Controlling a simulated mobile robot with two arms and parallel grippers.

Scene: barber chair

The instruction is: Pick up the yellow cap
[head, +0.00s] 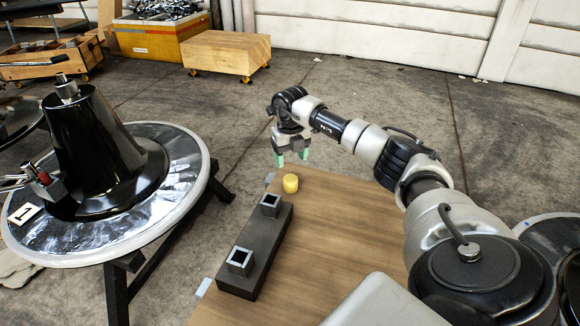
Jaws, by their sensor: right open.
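The yellow cap (290,184) is a small round cylinder standing on the wooden table (335,235) near its far left corner. My right gripper (291,160) hangs above and just beyond the cap, with its green-tipped fingers pointing down. Its fingers are apart and nothing is between them. The cap looks clear of the fingers, though the exact gap in depth cannot be told. My left gripper is not in view.
A dark block (257,250) with two square metal sockets lies along the table's left edge, close to the cap. Left of the table, a round base (190,205) carries a black cone (95,135). A wooden block (227,52) on casters stands at the back.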

